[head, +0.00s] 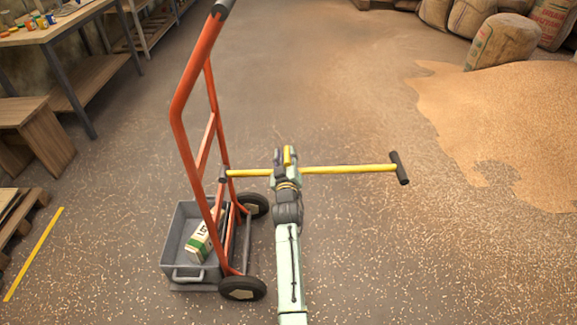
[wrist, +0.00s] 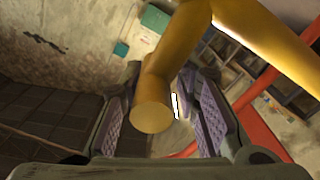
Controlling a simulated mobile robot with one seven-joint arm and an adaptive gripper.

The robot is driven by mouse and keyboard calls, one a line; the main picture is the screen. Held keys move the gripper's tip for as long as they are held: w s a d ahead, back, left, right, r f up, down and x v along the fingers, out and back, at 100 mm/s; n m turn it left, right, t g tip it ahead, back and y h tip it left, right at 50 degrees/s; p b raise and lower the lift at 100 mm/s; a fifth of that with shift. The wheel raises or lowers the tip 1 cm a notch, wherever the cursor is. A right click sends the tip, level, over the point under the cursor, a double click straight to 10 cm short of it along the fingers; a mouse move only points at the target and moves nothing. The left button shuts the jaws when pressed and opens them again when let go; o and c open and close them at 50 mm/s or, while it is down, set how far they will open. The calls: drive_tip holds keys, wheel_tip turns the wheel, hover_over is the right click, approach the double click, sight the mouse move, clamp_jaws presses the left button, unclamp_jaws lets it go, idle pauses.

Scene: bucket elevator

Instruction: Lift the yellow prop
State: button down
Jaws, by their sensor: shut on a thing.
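The yellow prop (head: 345,169) is a long yellow bar with dark end pieces, lying across the head view about level. Its left end is close to the orange hand truck's frame; whether they touch I cannot tell. My gripper (head: 287,157) is at the middle part of the bar, shut on it. In the wrist view, a yellow stub of the prop (wrist: 152,112) stands between the ridged pads of my gripper (wrist: 163,110), and a yellow bar runs off to the upper right. The exact contact with the pads is partly hidden.
The orange hand truck (head: 182,103) stands just left of my arm. A grey bin (head: 179,240) on it holds a carton (head: 203,236). A workbench (head: 62,34) is at upper left. Sacks (head: 503,41) and spilled grain (head: 510,115) lie at right. The middle floor is clear.

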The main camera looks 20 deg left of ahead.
drive_tip(key=shift+s+a+r+n+p, duration=0.15)
drive_tip(key=shift+a+r+n, duration=0.25)
drive_tip(key=shift+r, duration=0.4)
drive_tip(key=shift+s+a+r+n+p, duration=0.1)
drive_tip(key=shift+a+r+n+p, duration=0.3)
drive_tip(key=shift+r, duration=0.35)
drive_tip(key=shift+s+a+r+n+p, duration=0.1)
drive_tip(key=shift+a+r+n, duration=0.15)
drive_tip(key=shift+r+n, duration=0.4)
drive_tip(key=shift+r, duration=0.15)
drive_tip(key=c, duration=1.2)
unclamp_jaws()
drive_tip(key=v, duration=1.2)
